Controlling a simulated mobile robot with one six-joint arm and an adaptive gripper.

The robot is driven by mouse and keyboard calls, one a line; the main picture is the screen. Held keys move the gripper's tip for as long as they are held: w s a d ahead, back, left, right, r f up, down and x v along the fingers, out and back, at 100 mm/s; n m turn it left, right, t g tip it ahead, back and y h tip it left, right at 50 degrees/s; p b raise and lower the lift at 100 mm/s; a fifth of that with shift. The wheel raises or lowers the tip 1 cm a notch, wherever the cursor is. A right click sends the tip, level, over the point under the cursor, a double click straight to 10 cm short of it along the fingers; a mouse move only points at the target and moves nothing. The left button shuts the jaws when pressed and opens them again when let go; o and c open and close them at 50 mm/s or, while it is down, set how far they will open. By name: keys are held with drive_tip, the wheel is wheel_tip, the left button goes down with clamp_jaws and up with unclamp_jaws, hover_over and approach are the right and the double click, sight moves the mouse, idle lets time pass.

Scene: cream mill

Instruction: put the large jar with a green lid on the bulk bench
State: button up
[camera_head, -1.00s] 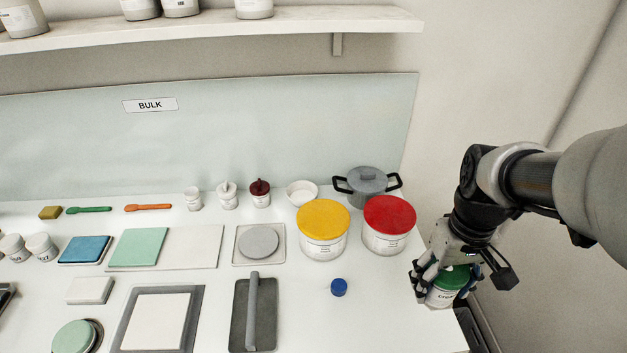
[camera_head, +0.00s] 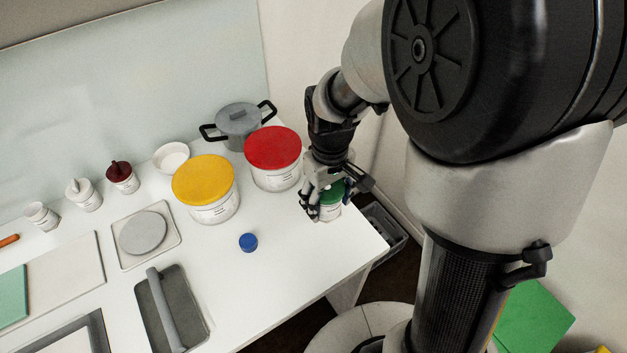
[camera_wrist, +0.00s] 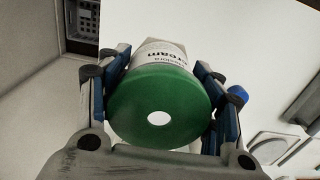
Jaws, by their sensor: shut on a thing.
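The jar with a green lid (camera_head: 333,188) has a white body with a printed label. It is in my gripper (camera_head: 322,203), which is shut on its sides. In the wrist view, the green lid (camera_wrist: 150,90) faces the camera between the two fingers, and the label reads "cream". In the head view the jar appears over the right end of the white bulk bench (camera_head: 290,270), right of the red-lidded tub. I cannot tell whether its base touches the bench top. The fingers hide part of its body.
A red-lidded tub (camera_head: 273,160) stands close left of my gripper, with a yellow-lidded tub (camera_head: 205,190) and a grey pot (camera_head: 238,125) beyond. A blue cap (camera_head: 248,242) lies in front. The bench's front right corner is clear. A grey crate (camera_head: 385,235) stands below its right end.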

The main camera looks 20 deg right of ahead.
wheel_tip(320, 180, down, 9)
drive_tip(key=b, duration=0.2)
drive_tip(key=shift+w+r+b, duration=0.1)
drive_tip(key=shift+r+b, duration=0.1)
drive_tip(key=shift+b, duration=0.1)
drive_tip(key=shift+f, duration=0.15)
drive_tip(key=o, duration=1)
drive_tip(key=shift+o, duration=0.2)
wheel_tip(320, 180, up, 13)
drive_tip(key=p, duration=0.4)
drive_tip(key=shift+f, duration=0.2)
drive_tip(key=s+r+m+t, duration=0.3)
drive_tip(key=s+r+t, duration=0.1)
drive_tip(key=s+r, duration=0.9)
drive_tip(key=shift+s+m+t, duration=0.3)
drive_tip(key=shift+s, duration=0.75)
